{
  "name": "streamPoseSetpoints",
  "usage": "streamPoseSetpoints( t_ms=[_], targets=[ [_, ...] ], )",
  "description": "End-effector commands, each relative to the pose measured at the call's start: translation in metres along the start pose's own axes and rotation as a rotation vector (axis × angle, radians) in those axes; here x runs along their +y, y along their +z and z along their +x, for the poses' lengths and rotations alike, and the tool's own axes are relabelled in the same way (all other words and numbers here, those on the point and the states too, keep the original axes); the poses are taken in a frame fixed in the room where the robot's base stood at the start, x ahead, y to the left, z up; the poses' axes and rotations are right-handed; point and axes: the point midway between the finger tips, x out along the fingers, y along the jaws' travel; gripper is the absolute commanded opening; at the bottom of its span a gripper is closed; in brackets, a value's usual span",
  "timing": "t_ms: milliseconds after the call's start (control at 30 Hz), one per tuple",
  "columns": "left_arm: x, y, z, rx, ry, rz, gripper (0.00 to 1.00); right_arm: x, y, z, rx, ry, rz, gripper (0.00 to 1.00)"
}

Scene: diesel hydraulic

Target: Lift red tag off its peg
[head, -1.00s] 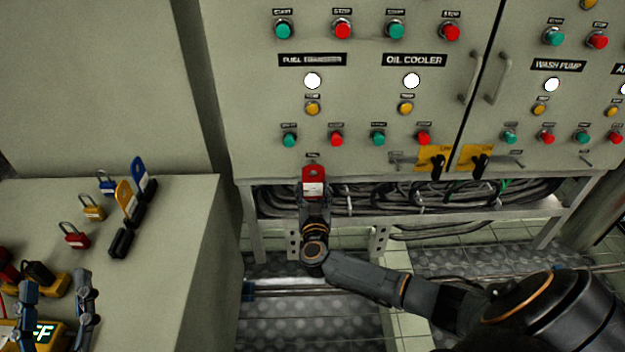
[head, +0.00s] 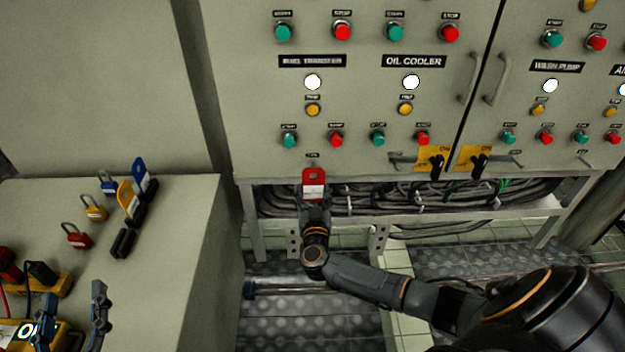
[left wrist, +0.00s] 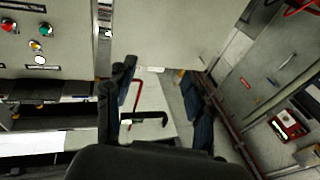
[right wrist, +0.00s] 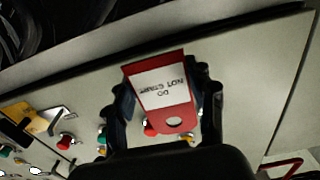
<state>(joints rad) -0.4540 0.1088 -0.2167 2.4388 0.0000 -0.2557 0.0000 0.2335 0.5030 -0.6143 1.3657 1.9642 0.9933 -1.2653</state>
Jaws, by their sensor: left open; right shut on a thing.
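The red tag (head: 313,182) has a white label and a hole near its top. It stands upright in front of the lower edge of the grey cabinet, under the fuel transfer column. My right gripper (head: 313,200) is shut on its lower part from below. In the right wrist view the tag (right wrist: 160,92) sits between the two fingers, its label reading "DO NOT START". The peg cannot be made out, so I cannot tell whether the tag still hangs on it. My left gripper (head: 72,318) is open and empty at the lower left, over the bench; its fingers (left wrist: 160,105) stand apart.
The bench (head: 180,255) at left holds a red padlock (head: 76,236), a yellow padlock (head: 93,208), a blue padlock (head: 108,183), upright coloured tags (head: 128,198) and a yellow meter (head: 20,332). Cabinet buttons and yellow-plated switches (head: 433,160) lie near the tag. Cables run below.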

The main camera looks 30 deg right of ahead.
Motion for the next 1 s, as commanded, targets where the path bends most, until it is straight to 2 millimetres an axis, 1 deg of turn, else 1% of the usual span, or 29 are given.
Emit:
streamPoseSetpoints(
  t_ms=[467, 1000],
  targets=[
    [-0.002, 0.019, -0.003, -0.107, -0.005, 0.002, 0.54, 0.0, 0.0, -0.005, 0.0, 0.0, 0.0, 0.29],
    [-0.006, 0.042, -0.011, -0.232, -0.014, 0.003, 0.54, 0.0, 0.0, -0.011, -0.001, 0.001, 0.0, 0.29]
  ],
)
